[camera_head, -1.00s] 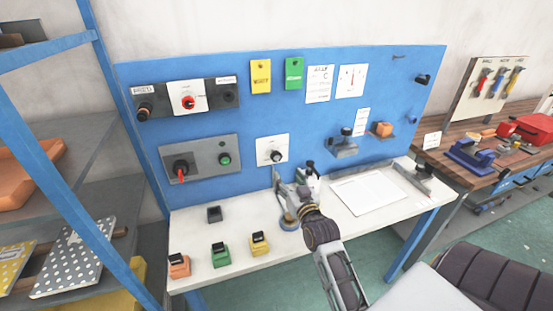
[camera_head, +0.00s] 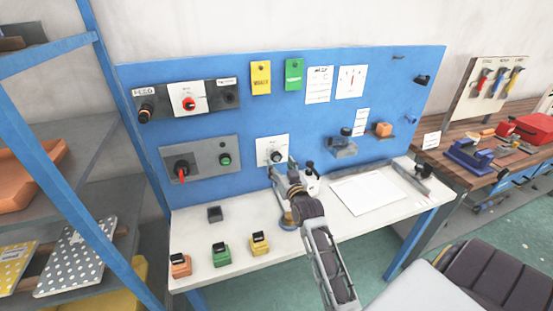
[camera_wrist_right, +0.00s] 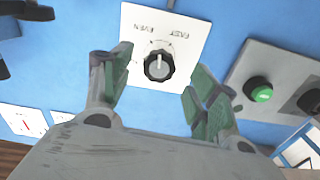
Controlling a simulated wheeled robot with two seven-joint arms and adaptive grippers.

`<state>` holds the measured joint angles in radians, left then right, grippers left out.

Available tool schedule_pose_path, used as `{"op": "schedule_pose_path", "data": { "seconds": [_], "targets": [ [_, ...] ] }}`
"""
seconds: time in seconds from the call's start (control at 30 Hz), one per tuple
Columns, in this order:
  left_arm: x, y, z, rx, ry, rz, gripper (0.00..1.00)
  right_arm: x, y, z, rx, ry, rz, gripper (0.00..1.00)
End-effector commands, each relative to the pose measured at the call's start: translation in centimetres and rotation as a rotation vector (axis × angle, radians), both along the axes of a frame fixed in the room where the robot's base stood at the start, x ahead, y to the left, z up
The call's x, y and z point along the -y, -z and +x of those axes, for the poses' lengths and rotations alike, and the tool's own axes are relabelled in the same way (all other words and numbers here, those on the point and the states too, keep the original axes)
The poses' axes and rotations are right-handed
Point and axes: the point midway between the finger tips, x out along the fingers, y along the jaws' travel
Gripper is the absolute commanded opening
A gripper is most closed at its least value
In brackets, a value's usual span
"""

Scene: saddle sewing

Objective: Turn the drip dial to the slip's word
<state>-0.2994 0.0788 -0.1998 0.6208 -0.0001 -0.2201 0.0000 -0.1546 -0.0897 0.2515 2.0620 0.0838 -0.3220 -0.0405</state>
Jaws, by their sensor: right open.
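The dial is a black knob (camera_head: 276,157) on a white plate (camera_head: 264,142), low on the blue panel. In the right wrist view the knob (camera_wrist_right: 158,66) sits between my right gripper's two fingers, apart from both. The plate there shows upside-down "EVEN" and "FAST"; a light line marks the knob, but its exact setting is hard to read. My right gripper (camera_head: 280,170) is open and empty just in front of the dial. White papers (camera_head: 319,85) hang on the panel, and a smaller white paper (camera_head: 361,122) hangs lower right; their words are too small to read. My left gripper is out of view.
Left of the dial is a grey box (camera_head: 202,160) with a red handle and green button (camera_wrist_right: 261,91). Above it is a red knob (camera_head: 189,104).

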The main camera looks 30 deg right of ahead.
Motion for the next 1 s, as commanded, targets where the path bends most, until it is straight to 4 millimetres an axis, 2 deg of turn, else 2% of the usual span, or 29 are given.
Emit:
{"op": "schedule_pose_path", "data": {
  "seconds": [0.5,1.0],
  "targets": [
    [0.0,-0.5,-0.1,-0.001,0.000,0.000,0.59,1.0,-0.1,4.0,0.001,0.000,0.000,0.60],
    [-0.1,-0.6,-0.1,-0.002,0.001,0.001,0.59,1.1,0.0,4.7,0.001,0.000,0.000,0.60]
  ]
}}
